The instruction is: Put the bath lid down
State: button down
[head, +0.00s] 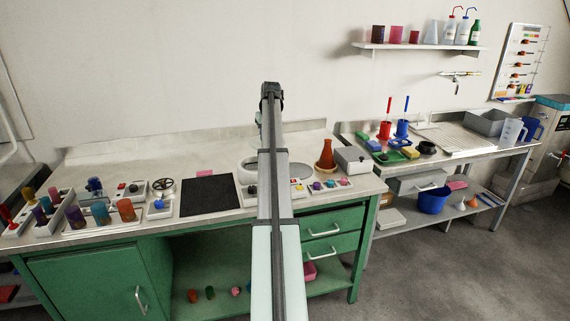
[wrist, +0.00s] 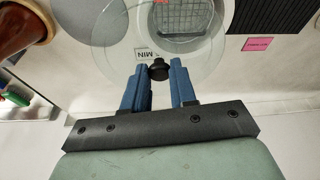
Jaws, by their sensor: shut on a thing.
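In the wrist view, my gripper (wrist: 159,70) has two blue fingers shut on the black knob (wrist: 159,71) of the clear round bath lid (wrist: 113,62). The lid is see-through, and the white bath with a wire grid (wrist: 190,18) and a "MIN" label shows through and beyond it. How high the lid is above the bath, I cannot tell. In the head view, the bath (head: 248,165) stands on the bench, partly hidden behind my arm.
A black mat (head: 209,195) lies left of the bath, with a pink note (head: 204,173) behind it. A brown flask (head: 326,155) and a grey-white box (head: 351,160) stand to the right. Racks of coloured bottles (head: 100,213) fill the bench's left side.

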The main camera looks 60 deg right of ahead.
jog(key=shift+s+d+f, duration=2.85)
jog(key=shift+s+d, duration=1.45)
jog(key=shift+d, duration=1.05)
jog(key=shift+n, duration=0.3)
jog(key=shift+f, duration=4.75)
jog(key=shift+f, duration=0.2)
jog(key=c, duration=0.9)
grip_release()
jog(key=v, duration=1.2)
jog(key=shift+r, duration=0.2)
